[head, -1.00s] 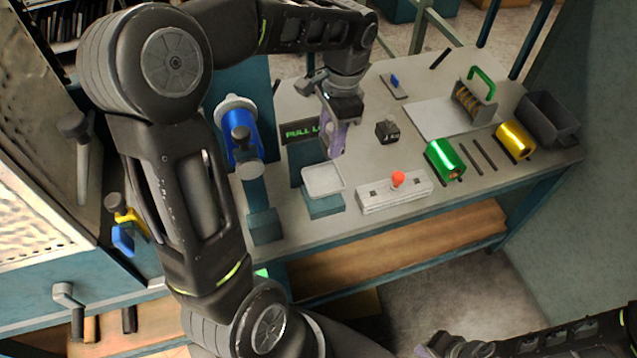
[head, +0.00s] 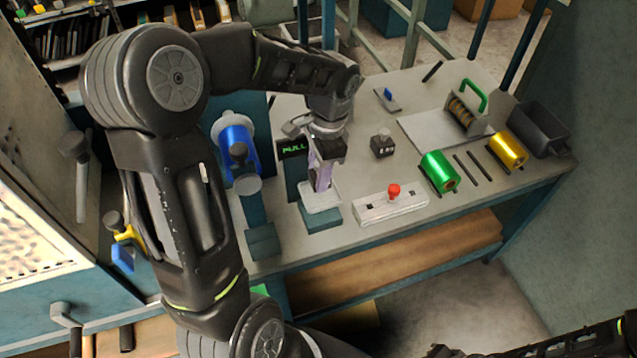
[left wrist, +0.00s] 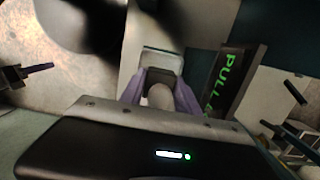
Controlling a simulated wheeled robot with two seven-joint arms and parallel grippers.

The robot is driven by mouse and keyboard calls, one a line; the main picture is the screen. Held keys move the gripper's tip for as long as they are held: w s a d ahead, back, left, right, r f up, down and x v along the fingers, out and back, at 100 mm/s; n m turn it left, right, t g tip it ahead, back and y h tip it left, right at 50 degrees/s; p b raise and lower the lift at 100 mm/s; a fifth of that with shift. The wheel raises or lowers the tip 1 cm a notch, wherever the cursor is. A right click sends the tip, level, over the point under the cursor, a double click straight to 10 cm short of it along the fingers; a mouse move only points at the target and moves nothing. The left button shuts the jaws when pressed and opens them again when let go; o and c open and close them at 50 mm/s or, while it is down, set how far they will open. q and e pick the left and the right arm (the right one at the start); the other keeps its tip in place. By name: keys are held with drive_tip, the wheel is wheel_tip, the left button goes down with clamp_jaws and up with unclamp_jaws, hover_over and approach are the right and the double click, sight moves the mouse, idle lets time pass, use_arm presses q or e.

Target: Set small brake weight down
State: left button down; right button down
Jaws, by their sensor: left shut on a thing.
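My left gripper (head: 320,186) points down over the pale square pan (head: 326,204) of a small teal stand. Its purple fingers are shut on the small brake weight (left wrist: 160,97). In the left wrist view the weight shows as a grey rounded piece with a darker part between the fingers, and the pan (left wrist: 162,60) lies just beyond it. In the head view the fingers hide the weight. I cannot tell whether it touches the pan. Only part of my right arm shows at the bottom right; its gripper is out of view.
A dark block with a knob (head: 382,146) stands right of the gripper. A pale bar with a red knob (head: 392,202) lies in front. A "PULL" sign (head: 292,149) and blue roll (head: 236,150) stand close left. Green (head: 439,172) and gold (head: 508,150) rolls lie right.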

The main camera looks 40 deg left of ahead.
use_arm(q)
drive_tip(key=shift+f, duration=0.15)
drive_tip(key=shift+f, duration=1.8)
drive_tip(key=shift+f, duration=0.1)
drive_tip(key=c, duration=1.2)
unclamp_jaws()
drive_tip(key=shift+o, duration=0.2)
drive_tip(key=r, duration=0.8)
drive_tip(key=w+d+r, duration=0.1)
drive_tip(key=r, duration=0.3)
drive_tip(key=shift+w, duration=0.1)
drive_tip(key=shift+a, duration=0.1)
